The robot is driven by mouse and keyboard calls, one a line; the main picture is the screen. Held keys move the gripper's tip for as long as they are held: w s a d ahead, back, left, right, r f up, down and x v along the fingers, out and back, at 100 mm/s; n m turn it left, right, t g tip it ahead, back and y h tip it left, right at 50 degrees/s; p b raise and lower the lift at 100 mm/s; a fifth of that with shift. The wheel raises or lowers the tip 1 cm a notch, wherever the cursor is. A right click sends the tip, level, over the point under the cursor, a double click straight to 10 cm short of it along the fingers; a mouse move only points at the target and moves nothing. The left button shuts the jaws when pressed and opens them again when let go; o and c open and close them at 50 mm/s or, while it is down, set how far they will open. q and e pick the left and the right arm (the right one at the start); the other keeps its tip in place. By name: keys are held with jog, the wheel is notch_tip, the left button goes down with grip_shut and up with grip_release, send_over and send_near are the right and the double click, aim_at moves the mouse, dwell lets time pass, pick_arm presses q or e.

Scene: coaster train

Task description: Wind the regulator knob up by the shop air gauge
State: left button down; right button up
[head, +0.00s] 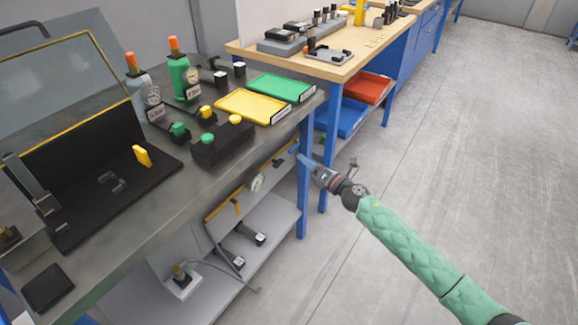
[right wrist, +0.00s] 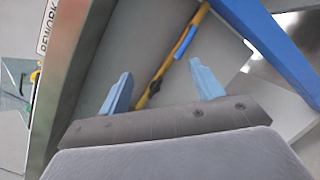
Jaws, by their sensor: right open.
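A round white gauge (head: 257,183) sits on a yellow pipe (head: 222,206) that runs under the near bench's top. A small dark fitting (head: 279,162) is on the pipe to the right of the gauge; I cannot tell whether it is the regulator knob. My right gripper (head: 304,160) is beside the bench's right end, near the blue leg. In the right wrist view its blue fingers (right wrist: 162,84) are apart and empty. The yellow pipe (right wrist: 196,28) with a blue handle (right wrist: 185,42) and a dark fitting (right wrist: 156,86) shows beyond them. My left gripper is out of view.
The blue bench leg (head: 304,190) stands close by my right gripper. A lower shelf (head: 268,230) holds black fittings and a hose. Gas bottles with small gauges and yellow and green trays (head: 255,107) stand on the bench top (head: 185,185). The floor at right is clear.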

aim_at(281, 164)
jog(key=a+n+g, duration=0.1)
jog(key=a+n, duration=0.2)
jog(key=a+f+n+g+y, duration=0.1)
jog(key=a+n, duration=0.1)
jog(key=n, duration=0.2)
jog(key=w+a+f+n+g+y+p, duration=0.1)
jog(key=a+n, duration=0.2)
jog(key=n, duration=0.1)
jog(key=shift+w+a+g, duration=0.1)
jog(key=shift+a+g, duration=0.2)
jog(key=shift+g, duration=0.1)
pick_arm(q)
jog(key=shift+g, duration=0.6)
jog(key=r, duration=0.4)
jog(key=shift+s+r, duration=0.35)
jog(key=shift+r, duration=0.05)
pick_arm(e)
jog(key=shift+w+a+f, duration=0.1)
jog(key=shift+a, duration=0.05)
jog(key=c, duration=1)
